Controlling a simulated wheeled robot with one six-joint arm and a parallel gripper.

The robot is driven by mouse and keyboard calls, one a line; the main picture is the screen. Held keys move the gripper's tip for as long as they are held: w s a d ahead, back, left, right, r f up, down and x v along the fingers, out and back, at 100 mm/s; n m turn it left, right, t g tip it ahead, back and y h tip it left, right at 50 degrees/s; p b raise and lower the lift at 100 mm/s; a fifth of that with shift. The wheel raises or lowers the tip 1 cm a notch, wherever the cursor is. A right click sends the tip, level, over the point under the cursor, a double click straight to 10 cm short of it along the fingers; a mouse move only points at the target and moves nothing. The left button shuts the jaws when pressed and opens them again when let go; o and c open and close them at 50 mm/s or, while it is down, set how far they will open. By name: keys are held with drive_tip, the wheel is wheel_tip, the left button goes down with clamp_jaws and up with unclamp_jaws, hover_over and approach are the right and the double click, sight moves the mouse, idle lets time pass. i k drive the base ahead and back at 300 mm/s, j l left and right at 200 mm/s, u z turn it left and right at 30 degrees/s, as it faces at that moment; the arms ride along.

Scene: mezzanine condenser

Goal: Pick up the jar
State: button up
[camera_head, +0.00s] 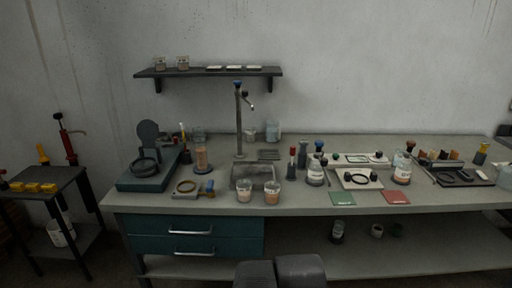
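Several jar-like vessels are in view, and I cannot tell which one is the task's jar. Two small open glass jars with pale and orange contents, the left jar (244,191) and the right jar (272,193), stand upright near the bench's front edge. A labelled glass jar (316,174) with a dark top stands right of them. Another labelled jar (402,170) with reddish contents stands further right. Two small jars, one left (159,64) and one right (183,63), sit on the wall shelf. My gripper cannot be made out; only dark grey parts of my body show at the bottom edge.
The grey bench (225,206) is crowded with a white tray (358,180), a dark tray (465,178), a green card (342,198) and a red card (397,197). A tall metal tap (239,125) rises behind the sink. A dark side table (45,197) stands left.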

sight(244, 191)
drive_tip(key=i+j+z, duration=0.1)
drive_tip(key=j+z, duration=0.3)
drive_tip(key=i+j+z, duration=0.1)
drive_tip(key=j+z, duration=0.65)
drive_tip(key=j, duration=0.15)
